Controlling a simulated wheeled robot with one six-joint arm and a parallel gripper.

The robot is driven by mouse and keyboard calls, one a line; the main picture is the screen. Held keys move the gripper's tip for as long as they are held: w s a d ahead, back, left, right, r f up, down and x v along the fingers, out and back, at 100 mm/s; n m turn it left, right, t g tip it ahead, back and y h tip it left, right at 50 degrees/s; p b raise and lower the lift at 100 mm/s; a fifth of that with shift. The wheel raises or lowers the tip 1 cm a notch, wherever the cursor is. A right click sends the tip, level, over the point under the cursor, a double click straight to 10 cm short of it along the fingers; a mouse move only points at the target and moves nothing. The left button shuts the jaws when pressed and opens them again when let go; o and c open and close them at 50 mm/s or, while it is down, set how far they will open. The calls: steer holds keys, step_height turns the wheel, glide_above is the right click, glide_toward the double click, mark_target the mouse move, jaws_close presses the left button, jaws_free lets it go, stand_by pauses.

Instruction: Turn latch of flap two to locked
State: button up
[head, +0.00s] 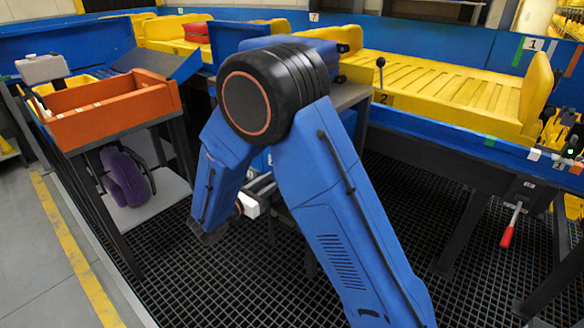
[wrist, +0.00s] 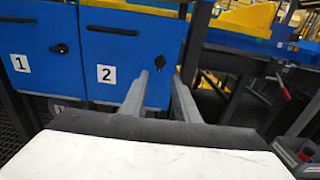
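Flap two (wrist: 113,52) is a blue door with a white label "2" in the wrist view, and it looks closed. Its dark latch (wrist: 160,62) is small, near the door's right edge; I cannot tell which way it is turned. My gripper (wrist: 161,76) has its two grey fingers apart, with nothing between them. The fingertips point toward the right part of flap two, and the latch shows between them in the picture, beyond the tips. I cannot tell whether they touch. In the head view my arm hides the flap and latch.
Flap one (wrist: 35,65) with its dark latch (wrist: 61,48) is left of flap two. In the head view an orange bin (head: 110,108) stands left, yellow trays (head: 435,82) lie on the conveyor, and a red-handled lever (head: 511,226) hangs at right.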

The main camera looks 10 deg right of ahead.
steer(key=x, duration=1.1)
jaws_close()
